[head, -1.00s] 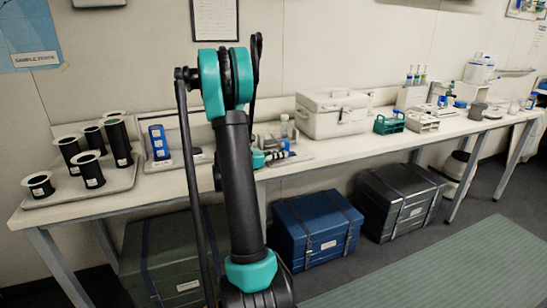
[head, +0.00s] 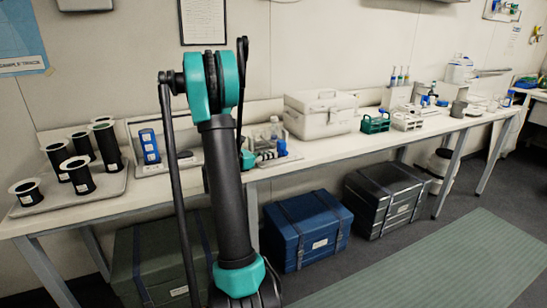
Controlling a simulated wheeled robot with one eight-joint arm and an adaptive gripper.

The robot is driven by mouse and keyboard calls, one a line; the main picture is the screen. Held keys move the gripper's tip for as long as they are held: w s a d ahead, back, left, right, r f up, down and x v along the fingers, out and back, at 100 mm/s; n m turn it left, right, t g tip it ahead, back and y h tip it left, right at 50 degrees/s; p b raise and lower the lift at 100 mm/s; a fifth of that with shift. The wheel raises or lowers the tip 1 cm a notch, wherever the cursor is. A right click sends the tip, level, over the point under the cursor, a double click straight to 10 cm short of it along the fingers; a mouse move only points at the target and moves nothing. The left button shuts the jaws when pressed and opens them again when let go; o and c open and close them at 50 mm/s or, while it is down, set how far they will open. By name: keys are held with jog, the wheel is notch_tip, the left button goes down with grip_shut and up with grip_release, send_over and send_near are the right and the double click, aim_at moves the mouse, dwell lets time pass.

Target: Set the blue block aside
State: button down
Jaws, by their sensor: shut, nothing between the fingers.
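A blue block (head: 149,146) with pale markings on its face stands upright on a light tray or plate on the left part of the bench, left of my upright arm. My gripper (head: 268,155) shows small and partly hidden to the right of my arm, low over the bench. It is shut and holds nothing. It is well to the right of the blue block and apart from it. Small blue and clear items (head: 281,147) are close by it; their exact contact with the gripper cannot be made out.
Several black cylinders with pale rims (head: 77,174) stand on a tray at the far left. A white lidded case (head: 319,115), a green rack (head: 375,123) and a white rack (head: 407,121) stand to the right. Blue (head: 307,228) and dark (head: 387,199) cases sit under the bench. Floor in front is clear.

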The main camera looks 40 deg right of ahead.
jog(key=a, duration=0.3)
jog(key=a+r, duration=0.1)
jog(key=a, duration=0.6)
jog(key=shift+w+r, duration=0.3)
